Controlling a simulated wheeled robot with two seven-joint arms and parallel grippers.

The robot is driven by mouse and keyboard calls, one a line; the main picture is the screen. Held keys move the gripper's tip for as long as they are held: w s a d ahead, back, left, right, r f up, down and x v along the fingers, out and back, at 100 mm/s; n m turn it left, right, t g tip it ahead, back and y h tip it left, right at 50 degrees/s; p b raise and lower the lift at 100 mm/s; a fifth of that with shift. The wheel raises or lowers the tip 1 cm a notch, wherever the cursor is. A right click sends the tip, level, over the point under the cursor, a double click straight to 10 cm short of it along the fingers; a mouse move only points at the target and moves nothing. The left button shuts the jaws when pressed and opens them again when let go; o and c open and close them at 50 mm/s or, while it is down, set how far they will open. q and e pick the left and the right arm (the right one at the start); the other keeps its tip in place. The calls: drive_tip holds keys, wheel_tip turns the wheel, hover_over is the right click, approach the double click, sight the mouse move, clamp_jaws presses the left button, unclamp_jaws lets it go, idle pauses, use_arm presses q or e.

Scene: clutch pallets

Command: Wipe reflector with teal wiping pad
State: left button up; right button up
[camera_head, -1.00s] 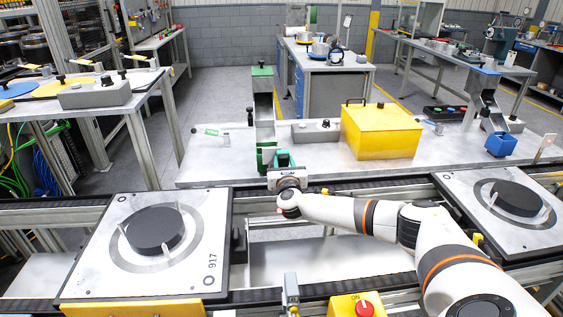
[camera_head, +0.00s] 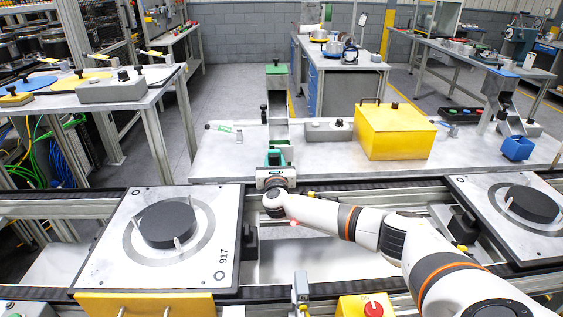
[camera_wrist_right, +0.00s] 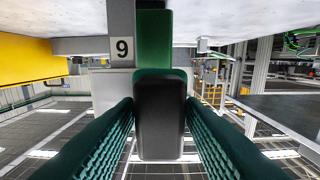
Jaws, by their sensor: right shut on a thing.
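My right gripper (camera_head: 272,178) is at the front edge of the worktable, below a grey post (camera_head: 278,108) with a green top. In the right wrist view its green ribbed fingers (camera_wrist_right: 160,108) are shut on the teal wiping pad (camera_wrist_right: 160,125), which has a dark face and teal edges. The pad also shows as a small teal patch (camera_head: 275,157) in the head view. I cannot make out a reflector surface or tell whether the pad touches anything. My left gripper is out of view.
A yellow box (camera_head: 395,133) stands on the worktable (camera_head: 225,160), right of the post. A grey switch box (camera_head: 328,131) lies between them. Pallets with dark discs sit on the conveyor at left (camera_head: 115,255) and right (camera_head: 480,205). A red button box (camera_head: 372,308) is in front.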

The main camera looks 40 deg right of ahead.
drive_tip(key=shift+s+a+r+p, duration=0.15)
drive_tip(key=shift+s+a+p, duration=0.1)
drive_tip(key=shift+s+p, duration=0.3)
drive_tip(key=p+v, duration=0.3)
drive_tip(key=shift+s+a, duration=0.1)
drive_tip(key=shift+s, duration=0.1)
drive_tip(key=shift+s+a+p, duration=0.3)
drive_tip(key=shift+s+p, duration=0.05)
drive_tip(key=shift+s, duration=0.25)
drive_tip(key=shift+a, duration=0.1)
drive_tip(key=p+v, duration=0.2)
drive_tip(key=v, duration=0.1)
